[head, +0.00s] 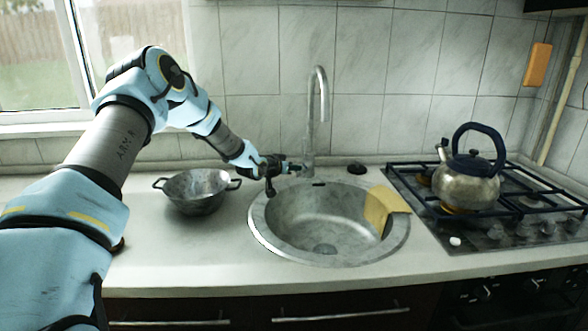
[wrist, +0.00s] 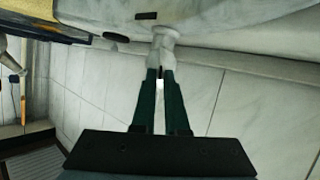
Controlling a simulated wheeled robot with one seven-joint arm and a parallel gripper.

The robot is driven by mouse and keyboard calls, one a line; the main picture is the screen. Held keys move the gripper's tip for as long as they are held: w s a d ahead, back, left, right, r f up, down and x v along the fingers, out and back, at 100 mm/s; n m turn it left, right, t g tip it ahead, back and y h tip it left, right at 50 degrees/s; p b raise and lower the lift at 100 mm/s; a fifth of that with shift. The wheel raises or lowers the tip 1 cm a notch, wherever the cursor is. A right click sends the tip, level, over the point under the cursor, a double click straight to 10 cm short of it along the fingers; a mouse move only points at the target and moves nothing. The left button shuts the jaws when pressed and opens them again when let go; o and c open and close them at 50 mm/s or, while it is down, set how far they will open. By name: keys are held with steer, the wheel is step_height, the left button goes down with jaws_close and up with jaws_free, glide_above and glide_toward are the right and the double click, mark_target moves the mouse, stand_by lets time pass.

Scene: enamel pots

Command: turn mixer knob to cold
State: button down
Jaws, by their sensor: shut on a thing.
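The metal mixer tap (head: 314,115) stands behind the sink, its tall spout curving over at the top. My gripper (head: 287,168) reaches in from the left to the tap's base and is shut on the mixer knob at its left side. The knob is mostly hidden by the fingers in the head view. In the wrist view, my two dark fingers (wrist: 160,78) lie close together, with a pale piece of the tap (wrist: 165,42) at their tips. I cannot tell from these frames how far the knob is turned.
The round metal sink (head: 262,228) has a yellow cloth (head: 385,205) over its right rim. A metal colander (head: 198,192) stands left of it, below my arm. A black plug (head: 356,169) lies behind the sink. A kettle (head: 467,180) stands on the hob (head: 425,205).

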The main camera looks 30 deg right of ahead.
steer(key=shift+s+d+f+b, duration=0.1)
steer(key=shift+b, duration=0.6)
steer(key=m+t+b, duration=0.1)
steer(key=m+b, duration=0.1)
steer(key=b, duration=0.4)
steer(key=s+m+t+y+b, duration=0.1)
steer(key=m+b, duration=0.1)
steer(key=b, duration=0.5)
steer(key=m+t+b, duration=0.2)
steer(key=b, duration=0.4)
steer(key=shift+s+d+f+y, duration=0.25)
steer(key=shift+d+y, duration=0.05)
steer(key=shift+d, duration=0.1)
steer(key=shift+r+b, duration=0.1)
steer(key=shift+b, duration=0.25)
steer(key=c, duration=0.9)
jaws_free()
steer(key=shift+c, duration=0.2)
steer(key=shift+a, duration=0.1)
